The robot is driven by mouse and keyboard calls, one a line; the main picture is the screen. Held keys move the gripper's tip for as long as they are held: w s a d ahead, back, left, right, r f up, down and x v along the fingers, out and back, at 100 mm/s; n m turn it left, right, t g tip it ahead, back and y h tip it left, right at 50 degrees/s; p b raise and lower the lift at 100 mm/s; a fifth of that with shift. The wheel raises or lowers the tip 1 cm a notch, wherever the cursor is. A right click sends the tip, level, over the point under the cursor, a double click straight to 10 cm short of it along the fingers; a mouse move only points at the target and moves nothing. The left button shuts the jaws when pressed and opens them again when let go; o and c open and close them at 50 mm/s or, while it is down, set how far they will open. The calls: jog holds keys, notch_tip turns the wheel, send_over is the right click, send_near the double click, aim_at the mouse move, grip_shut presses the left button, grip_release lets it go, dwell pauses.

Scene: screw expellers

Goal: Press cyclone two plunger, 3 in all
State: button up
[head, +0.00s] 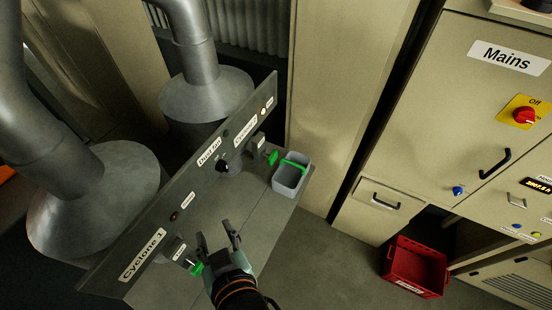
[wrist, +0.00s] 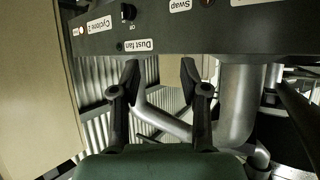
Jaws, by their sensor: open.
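The cyclone two plunger (head: 272,157) is a small green piece on a grey block, on the panel's front near its far right end, under the Cyclone 2 label (head: 245,131). My gripper (head: 217,235) is open and empty in front of the panel's near half, left of and below that plunger in the head view, clearly apart from it. In the wrist view my gripper (wrist: 160,75) has both fingers spread with nothing between them. The Cyclone 2 label (wrist: 99,25) shows upside down there. I cannot make out the plunger in the wrist view.
A similar green plunger (head: 196,268) at the Cyclone 1 end is close beside my gripper. A black Dust fan knob (head: 223,167) sticks out of the panel between them. A grey bin (head: 287,184) with a green handle stands by the far plunger. A red crate (head: 413,275) is on the floor.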

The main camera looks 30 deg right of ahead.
grip_shut()
dwell(1.2)
